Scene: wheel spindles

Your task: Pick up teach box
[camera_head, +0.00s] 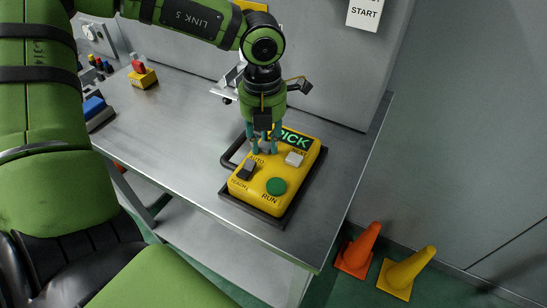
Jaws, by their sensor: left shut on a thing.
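The teach box (262,192) is a yellow box with a black base and a black side handle. It has a green RUN button, a white button, a black switch and a green label at its far end. It lies on the metal table in the head view. My left gripper (264,147) points down onto the far half of the box, with its fingers shut on a part there that they largely hide. I cannot tell any gap between the box and the table. My right gripper is not in view.
A yellow box with a red button (142,76) and a blue-topped item (96,110) stand at the table's left. The metal table (185,125) is clear between them and the teach box. A grey cabinet wall stands behind. An orange cone (358,250) and a yellow cone (407,273) stand on the floor.

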